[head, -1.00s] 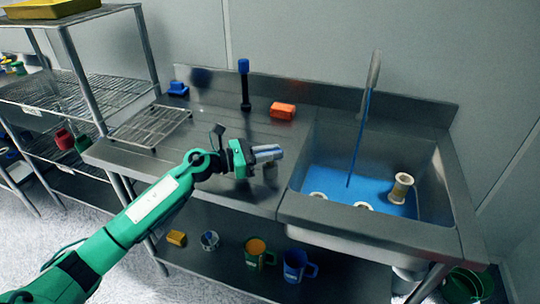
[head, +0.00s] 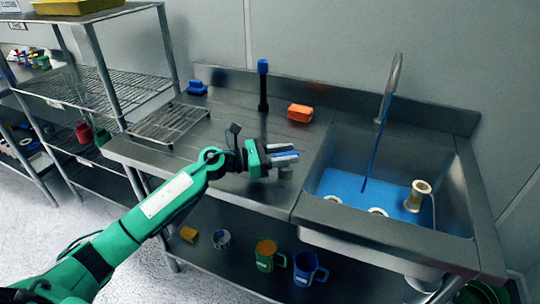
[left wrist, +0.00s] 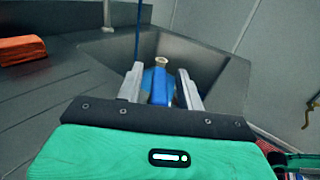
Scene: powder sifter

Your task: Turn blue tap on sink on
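A black upright post with a blue cap (head: 263,68), which looks like the blue tap, stands at the back of the steel counter, left of the sink (head: 322,165). A tall curved grey faucet (head: 394,76) stands behind the sink, with a thin blue strand hanging from its spout into the basin. My left gripper (head: 297,155) is over the counter at the sink's left side, in front of the post and apart from it. Its fingers are spread in the left wrist view (left wrist: 160,90). My right gripper is out of view.
An orange block (head: 300,113) lies right of the post, and a blue object (head: 197,88) and a wire rack (head: 168,123) lie left. A pale spool (head: 417,195) stands in the sink's blue water. Mugs (head: 305,268) stand on the lower shelf.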

